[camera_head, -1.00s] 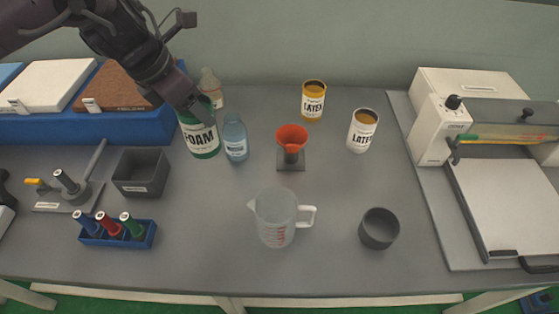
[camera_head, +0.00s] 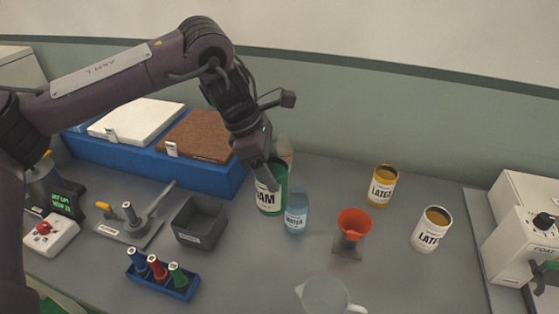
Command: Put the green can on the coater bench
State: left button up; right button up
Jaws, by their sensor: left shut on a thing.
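The green can (camera_head: 277,198), with a white FOAM label, is upright toward the back of the grey bench. My left gripper (camera_head: 268,180) comes down on it from the upper left and is shut on it, hiding part of its top and label. I cannot tell whether its base touches the bench. The white coater machine (camera_head: 518,247) stands at the right edge and is cut off by the frame. My right gripper is not in view.
A blue water bottle (camera_head: 296,215) stands close to the right of the can, and a pale bottle (camera_head: 287,148) is behind it. An orange funnel (camera_head: 353,222), two latex cans (camera_head: 383,187) and a clear jug (camera_head: 325,298) stand further right. A grey bin (camera_head: 198,222) is left.

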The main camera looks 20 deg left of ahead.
aim_at(272, 206)
pick_arm(q)
notch_tip(272, 206, down, 12)
jog(key=shift+r+p, duration=0.15)
jog(key=shift+p, duration=1.05)
notch_tip(272, 206, down, 4)
jog(key=shift+f+p, duration=0.1)
jog(key=shift+p, duration=0.4)
jog(key=shift+f, duration=0.15)
jog(key=o, duration=1.6)
